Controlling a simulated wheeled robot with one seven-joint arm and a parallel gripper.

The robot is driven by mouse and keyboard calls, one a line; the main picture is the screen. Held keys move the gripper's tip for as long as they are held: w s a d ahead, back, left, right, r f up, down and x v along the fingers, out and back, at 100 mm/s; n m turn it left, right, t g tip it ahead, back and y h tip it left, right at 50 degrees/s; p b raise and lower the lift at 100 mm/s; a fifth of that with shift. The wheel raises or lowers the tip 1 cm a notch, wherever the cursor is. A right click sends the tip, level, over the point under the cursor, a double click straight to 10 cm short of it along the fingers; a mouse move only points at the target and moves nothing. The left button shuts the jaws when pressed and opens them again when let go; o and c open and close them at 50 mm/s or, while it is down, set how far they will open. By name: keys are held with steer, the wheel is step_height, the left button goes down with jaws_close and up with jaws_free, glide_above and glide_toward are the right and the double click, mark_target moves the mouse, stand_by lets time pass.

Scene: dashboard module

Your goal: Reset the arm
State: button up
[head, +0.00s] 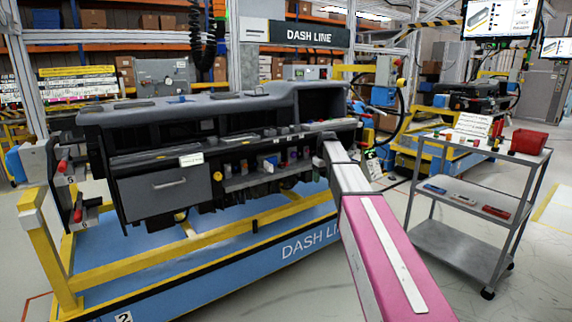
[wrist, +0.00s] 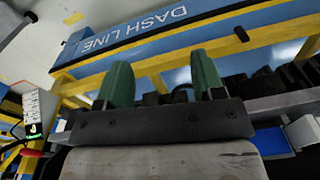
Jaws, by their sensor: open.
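My gripper (wrist: 160,85) shows in the wrist view with its two green fingers spread apart and nothing between them. Beyond the fingers are the yellow frame and the blue DASH LINE base (wrist: 150,32). In the head view my pink and grey arm reaches from the bottom right up to the right end of the dashboard module (head: 200,130). The gripper itself is hidden in the head view by the arm. The module is a grey-black dashboard with a drawer (head: 168,187) at the left and a shelf of small colored parts in the middle.
A grey cart (head: 455,238) stands at the right with a red bin (head: 529,141) and several small parts on it. The module's yellow frame (head: 175,262) and blue base (head: 285,252) lie in front. Bare floor (head: 395,210) shows between the module and the cart.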

steer(key=s+f+m, duration=0.1)
steer(key=s+f, duration=0.7)
steer(key=s, duration=0.4)
steer(key=s+d+f+m, duration=0.1)
steer(key=s+f+m, duration=0.1)
steer(key=s+f, duration=0.6)
steer(key=s+d+f+m, duration=0.1)
steer(key=s+f+m, duration=0.1)
steer(key=s+f, duration=0.7)
steer(key=s, duration=0.8)
steer(key=shift+d+h, duration=0.25)
steer(key=shift+h, duration=0.05)
